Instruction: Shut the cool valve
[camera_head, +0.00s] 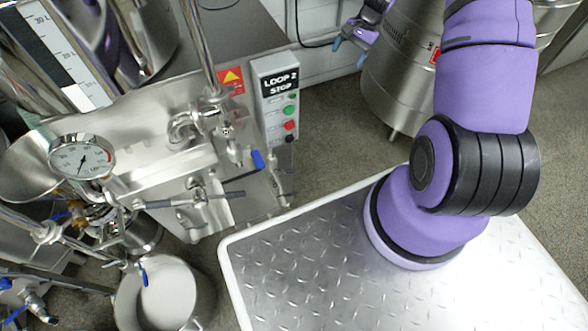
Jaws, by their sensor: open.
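Several valves with blue-tipped handles show on the steel machine at the left. One blue handle (257,160) sticks out at the machine's right side, below the control box. Another blue handle (144,276) hangs above a steel pot, and a third valve (38,309) is at the lower left corner. I cannot tell from the picture which one is the cool valve. My gripper (349,51) is partly in view at the top, beside the large steel vessel. Its two fingers are apart with nothing seen between them, and it is away from all these valves.
A control box (277,100) labelled LOOP 2 STOP stands on the machine's right. A round gauge (82,158) and pipes crowd the left. A steel pot (205,296) stands on the floor. A steel vessel (400,85) stands behind my arm. Floor (335,150) is clear between.

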